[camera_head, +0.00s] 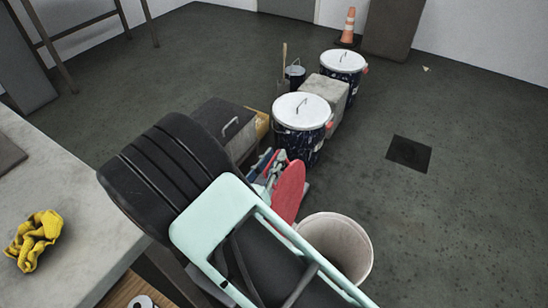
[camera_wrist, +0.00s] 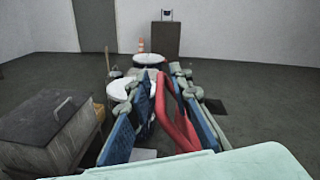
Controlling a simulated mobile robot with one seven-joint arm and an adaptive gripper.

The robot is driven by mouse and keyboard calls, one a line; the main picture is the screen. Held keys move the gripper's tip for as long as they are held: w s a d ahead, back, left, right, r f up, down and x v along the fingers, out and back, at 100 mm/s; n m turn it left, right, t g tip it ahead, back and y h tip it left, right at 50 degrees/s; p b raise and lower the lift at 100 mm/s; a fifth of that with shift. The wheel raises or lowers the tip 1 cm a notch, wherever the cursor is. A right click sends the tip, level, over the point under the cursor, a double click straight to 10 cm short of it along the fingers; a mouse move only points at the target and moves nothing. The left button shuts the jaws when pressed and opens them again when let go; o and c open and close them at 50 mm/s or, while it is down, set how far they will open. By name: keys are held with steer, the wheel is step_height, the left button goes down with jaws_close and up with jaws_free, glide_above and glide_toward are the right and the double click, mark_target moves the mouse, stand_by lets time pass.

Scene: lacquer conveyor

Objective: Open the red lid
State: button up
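The red lid (camera_head: 288,192) stands steeply tilted, almost on edge, beside the rim of an open white bin (camera_head: 350,255) in the head view. My gripper (camera_head: 266,168) is at the lid's upper left, partly hidden by the lid and my arm. In the wrist view, the red lid (camera_wrist: 172,112) shows nearly edge-on between my two blue-padded fingers (camera_wrist: 163,88). The fingers stand apart, with a gap on the left side of the red part. The right finger is close to the red; contact is unclear.
Two dark drums with white lids (camera_head: 301,111) (camera_head: 342,61) stand beyond, with a grey block (camera_head: 326,90) between them. A dark-topped grey box (camera_head: 226,125) is left of the gripper. A table (camera_head: 75,205) with a yellow cloth (camera_head: 35,238) fills the left. Floor to the right is clear.

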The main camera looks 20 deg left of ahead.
steer(key=shift+s, duration=0.1)
steer(key=s, duration=1.1)
steer(key=shift+s, duration=0.4)
steer(key=shift+c, duration=0.4)
